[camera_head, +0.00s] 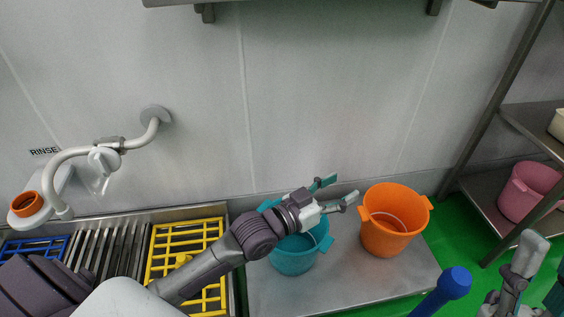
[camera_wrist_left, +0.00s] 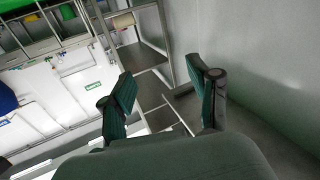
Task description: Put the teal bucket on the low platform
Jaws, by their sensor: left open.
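The teal bucket (camera_head: 293,258) stands upright on the low grey metal platform (camera_head: 335,290) in the head view. My left forearm and gripper cover part of its rim and upper side. My left gripper (camera_head: 341,188) is open above the bucket's far right rim, its fingers pointing right toward the orange bucket. The left wrist view shows its two fingers (camera_wrist_left: 165,88) apart with nothing between them. The bucket does not show in that view. My right gripper (camera_head: 537,275) is partly in view at the bottom right; whether it is open is unclear.
An orange bucket (camera_head: 386,238) stands on the platform just right of the teal one. A pink bucket (camera_head: 528,190) sits on a metal rack at the right. A yellow grate (camera_head: 187,234) lies left of the platform. A blue rounded handle (camera_head: 454,283) rises at the bottom.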

